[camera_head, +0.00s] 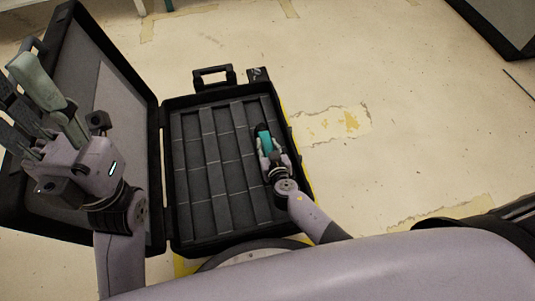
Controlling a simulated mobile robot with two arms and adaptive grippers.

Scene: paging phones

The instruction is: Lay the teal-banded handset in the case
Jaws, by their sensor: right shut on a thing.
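The open black case (165,160) lies on the floor, its grey-lined tray divided into long columns of slots. The teal-banded handset (264,140) is dark with a teal band and is held over the right-hand column of the tray. My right gripper (268,150) is shut on it, and its fingers hide part of the handset. I cannot tell whether the handset touches the tray floor. My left gripper (22,92) is raised in front of the case lid at the left, with its fingers apart and nothing seen between them.
The case lid (122,100) stands open on the left. A handle (213,72) sticks out from the far edge of the case. The other tray columns look empty. Another dark case or panel (503,22) lies at the top right. The pale, worn floor between is clear.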

